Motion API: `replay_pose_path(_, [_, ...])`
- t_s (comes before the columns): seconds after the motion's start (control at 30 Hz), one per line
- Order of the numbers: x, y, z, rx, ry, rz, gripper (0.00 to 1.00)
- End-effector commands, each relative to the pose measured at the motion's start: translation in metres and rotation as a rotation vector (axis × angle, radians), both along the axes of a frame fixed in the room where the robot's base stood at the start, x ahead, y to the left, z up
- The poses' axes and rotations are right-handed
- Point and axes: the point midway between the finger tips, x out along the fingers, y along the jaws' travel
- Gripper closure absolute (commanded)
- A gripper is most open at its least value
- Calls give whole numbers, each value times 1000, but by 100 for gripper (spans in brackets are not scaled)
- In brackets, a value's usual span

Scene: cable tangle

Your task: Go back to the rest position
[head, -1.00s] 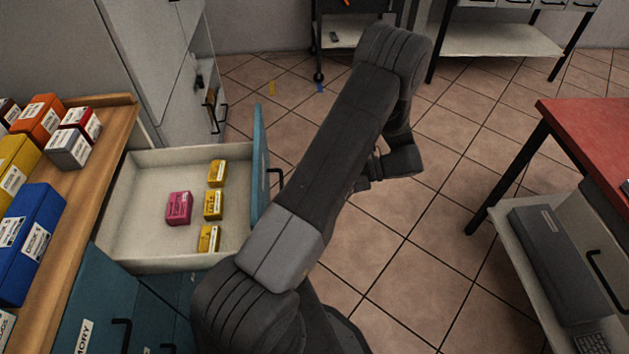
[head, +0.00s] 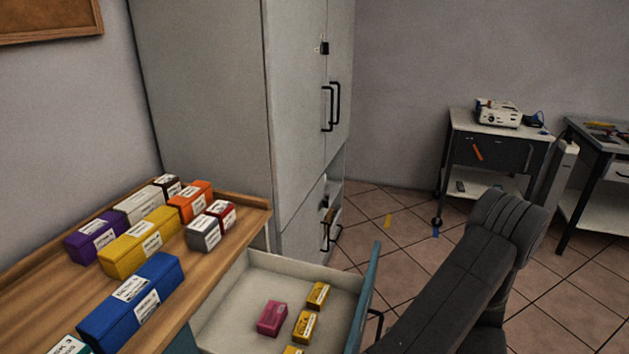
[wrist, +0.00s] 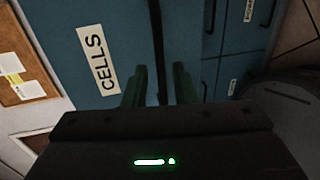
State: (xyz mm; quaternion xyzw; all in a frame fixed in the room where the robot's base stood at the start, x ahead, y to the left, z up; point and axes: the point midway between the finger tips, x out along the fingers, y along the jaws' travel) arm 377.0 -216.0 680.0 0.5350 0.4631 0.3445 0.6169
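My gripper (wrist: 158,74) shows in the wrist view with its two green fingers apart and nothing held between them. A black handle (wrist: 157,35) of a teal front labelled CELLS (wrist: 98,58) runs up the picture between the fingers; I cannot tell how far off it is. In the head view only my dark arm shows at the lower right; my gripper is out of that picture. An open drawer (head: 232,290) stands left of my arm and holds a pink box (head: 272,318) and several yellow boxes (head: 306,326).
A wooden-topped counter (head: 215,268) at left carries several coloured boxes. A tall grey cabinet (head: 215,100) stands behind it. A cart (head: 490,150) with a white device and a workbench (head: 605,150) stand at the back right.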

Motion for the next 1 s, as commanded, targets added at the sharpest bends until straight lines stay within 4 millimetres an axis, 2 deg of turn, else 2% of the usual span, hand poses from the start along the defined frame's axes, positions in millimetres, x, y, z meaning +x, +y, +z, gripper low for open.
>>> replay_pose_path(0.1, [7,21,-4,1,1,3,75])
replay_pose_path(0.33, [16,44,-10,-1,1,1,75])
replay_pose_path(0.8, [17,49,-10,-1,0,0,75])
replay_pose_path(1.0, [14,51,-1,1,-18,1,75])
